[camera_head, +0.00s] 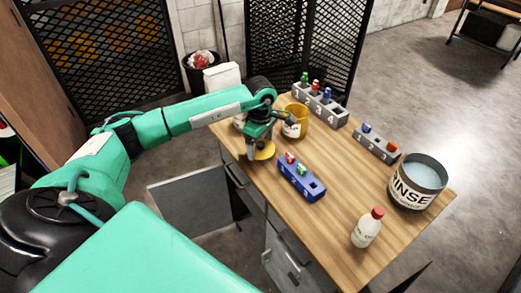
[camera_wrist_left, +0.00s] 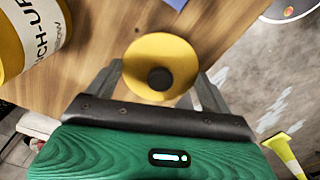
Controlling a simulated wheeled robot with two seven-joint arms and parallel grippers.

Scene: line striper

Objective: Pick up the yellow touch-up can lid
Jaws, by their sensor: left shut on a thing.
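The yellow lid (camera_head: 265,151), a round disc, is at the left edge of the table in the head view. In the left wrist view the lid (camera_wrist_left: 160,62) shows a dark round knob at its centre. My left gripper (camera_head: 257,148) is shut on the lid; its two fingers (camera_wrist_left: 160,80) sit on either side of it. I cannot tell whether the lid touches the tabletop. The yellow touch-up can (camera_head: 295,121) stands just behind the lid, and its labelled side (camera_wrist_left: 30,35) shows at the left of the wrist view. My right gripper is not in view.
A blue rack (camera_head: 301,182) with small coloured-cap pieces is close in front of the lid. A grey numbered rack (camera_head: 320,104), another grey rack (camera_head: 376,145), a rinse bucket (camera_head: 417,182) and a red-capped bottle (camera_head: 367,228) stand on the wooden table (camera_head: 340,165). The table's middle is clear.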

